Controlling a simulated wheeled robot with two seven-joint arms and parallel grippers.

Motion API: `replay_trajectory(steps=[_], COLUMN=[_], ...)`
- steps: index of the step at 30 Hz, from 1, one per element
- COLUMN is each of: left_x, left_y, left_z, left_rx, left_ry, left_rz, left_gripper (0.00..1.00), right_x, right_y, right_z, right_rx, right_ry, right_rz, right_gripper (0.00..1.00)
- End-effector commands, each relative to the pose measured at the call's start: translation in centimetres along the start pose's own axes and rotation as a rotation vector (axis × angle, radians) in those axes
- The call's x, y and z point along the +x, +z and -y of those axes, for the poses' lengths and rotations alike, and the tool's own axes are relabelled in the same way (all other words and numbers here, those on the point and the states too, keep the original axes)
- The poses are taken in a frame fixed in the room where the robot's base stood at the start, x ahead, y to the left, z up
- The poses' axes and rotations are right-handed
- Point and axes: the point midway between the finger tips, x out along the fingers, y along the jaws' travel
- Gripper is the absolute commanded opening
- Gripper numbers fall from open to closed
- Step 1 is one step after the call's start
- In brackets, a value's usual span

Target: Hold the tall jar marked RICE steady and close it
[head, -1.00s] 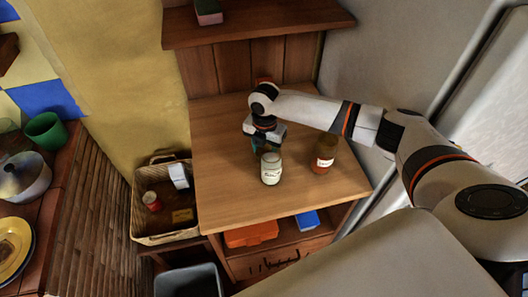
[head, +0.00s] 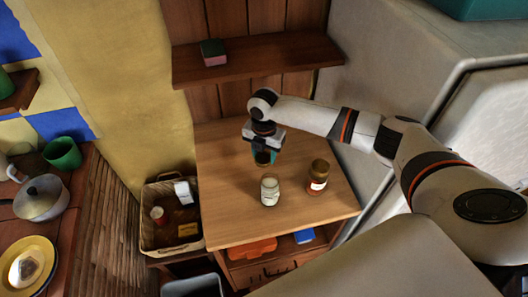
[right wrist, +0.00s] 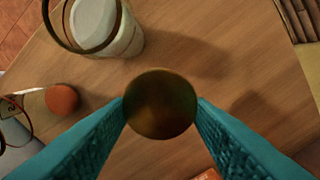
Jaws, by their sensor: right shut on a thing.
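A clear, pale-filled jar (head: 270,190) stands upright on the wooden counter in the head view. Its label is too small to read surely. In the right wrist view its round mouth (right wrist: 90,20) looks open, with white contents below the rim. My right gripper (head: 263,156) is behind the jar, above the counter and apart from it. It is shut on a round dark brown lid, and this lid (right wrist: 160,103) sits between the teal fingertips in the right wrist view. My left gripper is not in view.
A wicker basket (head: 150,240) holding several items is left of the counter (head: 225,225). A shelf (head: 250,60) with a sponge (head: 213,52) overhangs the back. The counter's front left is clear.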

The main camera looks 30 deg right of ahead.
Motion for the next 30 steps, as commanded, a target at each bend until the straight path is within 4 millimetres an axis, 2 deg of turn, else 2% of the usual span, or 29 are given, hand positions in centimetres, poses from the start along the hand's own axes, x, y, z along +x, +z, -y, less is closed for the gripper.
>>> replay_trajectory(steps=[11, 16, 20, 30], left_x=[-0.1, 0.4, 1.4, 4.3], left_y=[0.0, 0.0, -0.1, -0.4], left_z=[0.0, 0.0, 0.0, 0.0], left_rx=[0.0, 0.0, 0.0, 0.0], left_ry=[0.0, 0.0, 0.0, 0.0], left_rz=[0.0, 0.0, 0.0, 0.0], left_gripper=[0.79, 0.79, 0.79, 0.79], right_x=[0.0, -0.2, -0.9, -3.7], right_y=[0.0, 0.4, 1.3, 4.6], right_z=[0.0, 0.2, 0.7, 1.1], right_rx=[0.0, 0.07, 0.246, 0.902], right_ry=[0.0, -0.002, -0.004, -0.003], right_rz=[0.0, 0.0, 0.0, 0.001], right_gripper=[0.25, 0.25, 0.25, 0.25])
